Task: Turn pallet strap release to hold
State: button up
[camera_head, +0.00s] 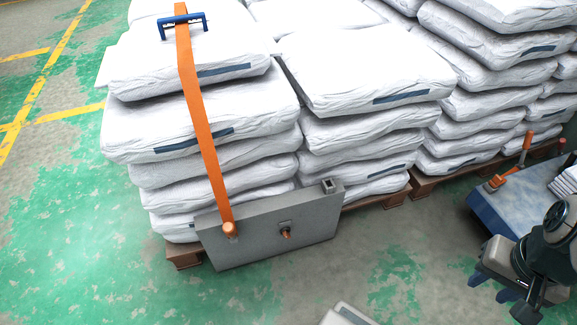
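An orange strap (198,120) runs down over a stack of white sacks (235,110) to a grey metal plate (262,230) at the pallet's front. It ends at an orange round fitting (230,230) on the plate. A small orange-brown knob or lever (286,234) sticks out near the plate's middle; which part is the strap release is not labelled, and its turn position cannot be told. A blue bracket (183,24) sits on the strap at the top. My gripper (492,288) is at the lower right, well apart from the plate. Its fingers look spread, with nothing seen between them.
Wooden pallets (395,199) carry more sack stacks to the right. A blue machine (520,205) with an orange lever (497,182) stands near my arm. The green-grey floor (400,265) between my gripper and the plate is clear.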

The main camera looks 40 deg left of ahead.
aim_at(286, 232)
jog(key=u, duration=1.6)
